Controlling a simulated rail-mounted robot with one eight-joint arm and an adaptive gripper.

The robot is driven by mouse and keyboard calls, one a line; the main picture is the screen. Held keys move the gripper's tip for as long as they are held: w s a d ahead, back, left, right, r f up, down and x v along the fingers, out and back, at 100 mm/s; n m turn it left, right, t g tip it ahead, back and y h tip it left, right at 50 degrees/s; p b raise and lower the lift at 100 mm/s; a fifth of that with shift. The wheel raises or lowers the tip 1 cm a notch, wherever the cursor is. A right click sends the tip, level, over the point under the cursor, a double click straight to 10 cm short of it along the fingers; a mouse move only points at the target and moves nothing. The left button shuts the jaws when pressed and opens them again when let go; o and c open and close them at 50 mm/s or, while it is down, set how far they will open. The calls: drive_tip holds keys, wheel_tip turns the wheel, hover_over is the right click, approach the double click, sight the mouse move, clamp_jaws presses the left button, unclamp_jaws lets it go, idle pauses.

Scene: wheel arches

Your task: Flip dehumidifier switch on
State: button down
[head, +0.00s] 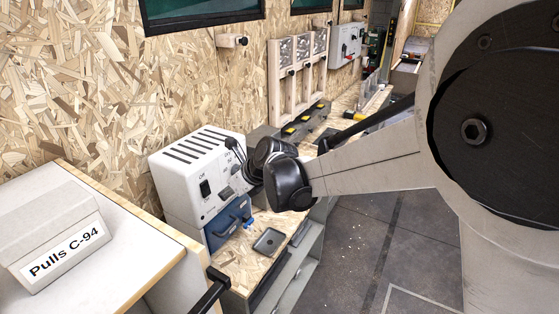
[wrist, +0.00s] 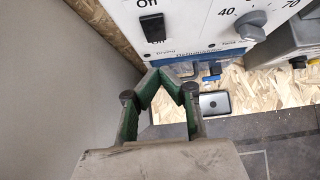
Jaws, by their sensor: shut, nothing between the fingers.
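The dehumidifier (head: 180,186) is a white box with slots on top, standing on the wooden shelf by the wall. Its black rocker switch (head: 205,188) sits on the front face under an "Off" label; it also shows in the wrist view (wrist: 153,28). Which way the switch is tipped is hard to tell. My gripper (wrist: 160,73) is shut and empty, its green-lined fingers just below the switch in the wrist view. They look apart from it. In the head view my dark wrist hides part of the gripper, beside the dehumidifier's right side.
A grey dial (wrist: 250,25) is right of the switch, and a blue tank (head: 226,224) sits below. A small dark tray (head: 268,241) lies on the shelf. A cabinet with a "Pulls C-94" box (head: 62,240) stands close on the left. Open floor (head: 400,250) lies right.

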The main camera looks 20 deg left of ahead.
sight(208, 196)
drive_tip(key=shift+w+a+f+p, duration=0.15)
drive_tip(key=shift+a+f+p, duration=0.15)
drive_tip(key=shift+a, duration=0.55)
drive_tip(key=shift+w+a+f+p, duration=0.1)
drive_tip(key=shift+a+f+p, duration=0.15)
drive_tip(key=shift+a, duration=0.55)
drive_tip(key=shift+w+a+f+p, duration=0.2)
drive_tip(key=shift+a+f, duration=0.1)
drive_tip(key=shift+a, duration=0.55)
